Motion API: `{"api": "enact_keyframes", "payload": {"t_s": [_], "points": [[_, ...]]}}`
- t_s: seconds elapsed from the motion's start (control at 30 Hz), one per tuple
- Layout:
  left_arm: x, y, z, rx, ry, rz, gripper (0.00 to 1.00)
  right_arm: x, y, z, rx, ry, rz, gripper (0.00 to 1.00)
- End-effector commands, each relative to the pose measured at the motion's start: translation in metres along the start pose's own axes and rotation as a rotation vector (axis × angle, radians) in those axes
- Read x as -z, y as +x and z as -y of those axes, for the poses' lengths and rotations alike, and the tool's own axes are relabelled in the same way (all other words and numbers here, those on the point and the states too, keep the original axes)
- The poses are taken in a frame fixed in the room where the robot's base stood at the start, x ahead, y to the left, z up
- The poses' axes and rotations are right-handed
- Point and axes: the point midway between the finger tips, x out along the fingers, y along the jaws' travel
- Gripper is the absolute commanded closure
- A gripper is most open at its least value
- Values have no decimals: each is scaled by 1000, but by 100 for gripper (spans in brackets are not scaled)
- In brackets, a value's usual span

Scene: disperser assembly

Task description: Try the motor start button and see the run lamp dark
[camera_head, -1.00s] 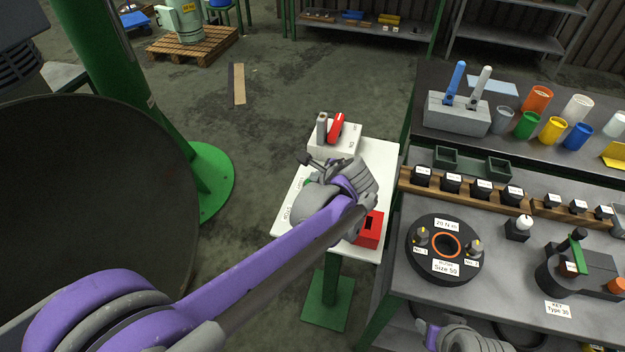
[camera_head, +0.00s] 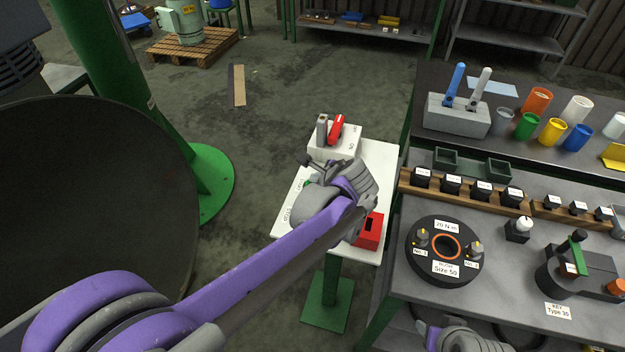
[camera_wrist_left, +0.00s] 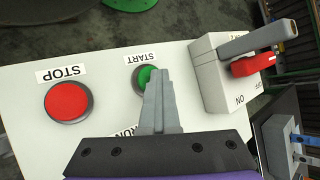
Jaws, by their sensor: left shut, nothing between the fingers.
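The white control panel (camera_head: 287,222) stands on a green post left of the bench. In the left wrist view its green START button (camera_wrist_left: 140,78) is partly covered by my left gripper (camera_wrist_left: 156,73). The gripper is shut and empty, its tips over the button's edge; whether they touch it I cannot tell. The red STOP button (camera_wrist_left: 68,102) is in clear view. The RUN label (camera_wrist_left: 125,133) shows only in part beside the gripper; the run lamp is hidden. In the head view my left gripper (camera_head: 312,178) hangs over the panel, blocking the buttons.
A switch box with a red handle (camera_head: 336,128) stands at the panel's far end. A red box (camera_head: 370,231) sits at its near right corner. The bench (camera_head: 400,310) to the right holds a round black fixture (camera_head: 425,268). Part of my right arm shows at the bottom edge.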

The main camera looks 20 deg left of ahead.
Motion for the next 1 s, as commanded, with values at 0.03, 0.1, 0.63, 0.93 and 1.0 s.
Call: {"api": "enact_keyframes", "payload": {"t_s": [0.03, 0.1, 0.63, 0.93, 1.0], "points": [[-3, -4, 3, 0, -1, 0, 100, 3, -3, 0, 0, 0, -2, 50], [-5, -7, 5, 0, -1, 0, 100, 5, -6, 0, 0, 0, -4, 50], [-10, -13, 10, 0, 0, 0, 100, 10, -11, 0, 0, 0, -7, 50], [-22, -30, 23, 2, -1, 1, 100, 23, -26, 0, 0, 0, -18, 50], [-26, -35, 27, 2, -1, 1, 100, 27, -30, 0, 0, 0, -22, 50]]}}
